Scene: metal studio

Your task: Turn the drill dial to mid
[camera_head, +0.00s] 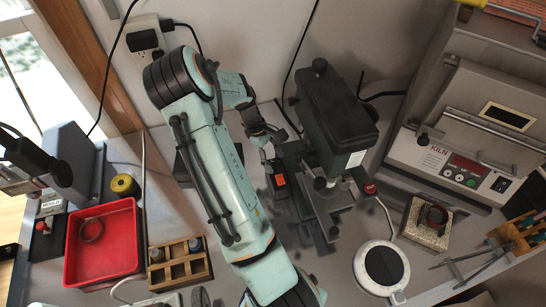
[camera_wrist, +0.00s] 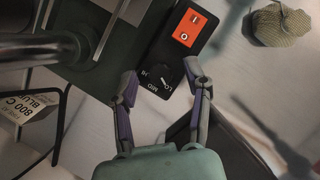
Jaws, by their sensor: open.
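The dark green drill press (camera_head: 335,108) stands in the middle of the bench in the head view. Its black control box (camera_wrist: 160,50) carries an orange switch plate (camera_wrist: 188,28), which also shows in the head view (camera_head: 280,181). The black dial (camera_wrist: 172,72) sits below the plate, with white LO, MID and HI labels around its lower side. In the head view my gripper (camera_head: 272,145) is beside the drill.
A red tray (camera_head: 103,270) and a wooden rack (camera_head: 180,276) lie to the left. The kiln (camera_head: 470,150) stands at the right. A round white-rimmed device (camera_head: 360,270) sits at the front. In the wrist view, a tan lump (camera_wrist: 280,25) is at the upper right.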

